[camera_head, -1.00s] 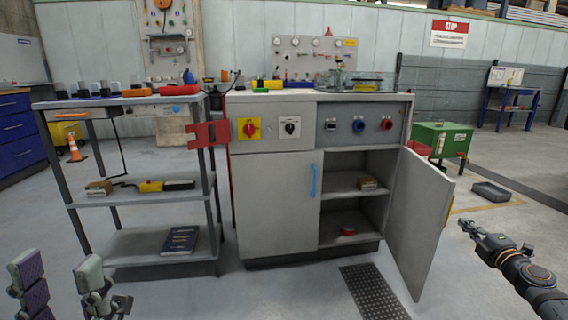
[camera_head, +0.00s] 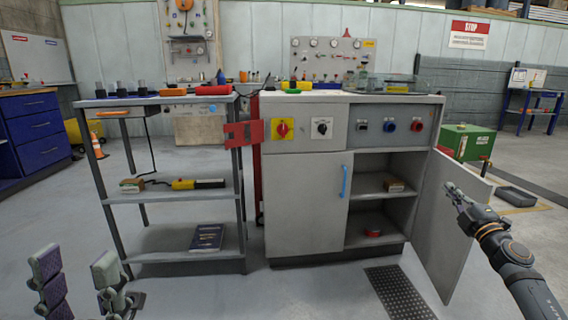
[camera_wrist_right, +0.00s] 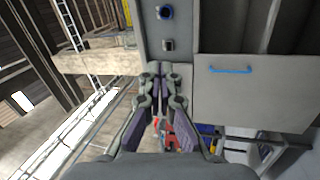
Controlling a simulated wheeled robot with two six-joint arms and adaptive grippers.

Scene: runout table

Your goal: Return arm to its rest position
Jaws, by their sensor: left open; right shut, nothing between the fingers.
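My right gripper (camera_head: 452,190) is shut and empty. In the head view its arm comes in from the lower right, and the gripper overlaps the open right door (camera_head: 446,225) of the grey cabinet (camera_head: 305,200). I cannot tell whether it touches the door. In the right wrist view the shut fingers (camera_wrist_right: 159,76) point toward the cabinet front, with the blue handle (camera_wrist_right: 230,70) to their right. My left gripper (camera_head: 76,266) is at the lower left of the head view, open with nothing between its fingers, in front of the shelf rack.
The shelf rack (camera_head: 180,193) stands left of the cabinet. The cabinet's left door is closed, and its open side shows a small box (camera_head: 394,185) and a red roll (camera_head: 373,233). A perforated floor mat (camera_head: 400,292) lies in front. A green box (camera_head: 466,141) stands at the right.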

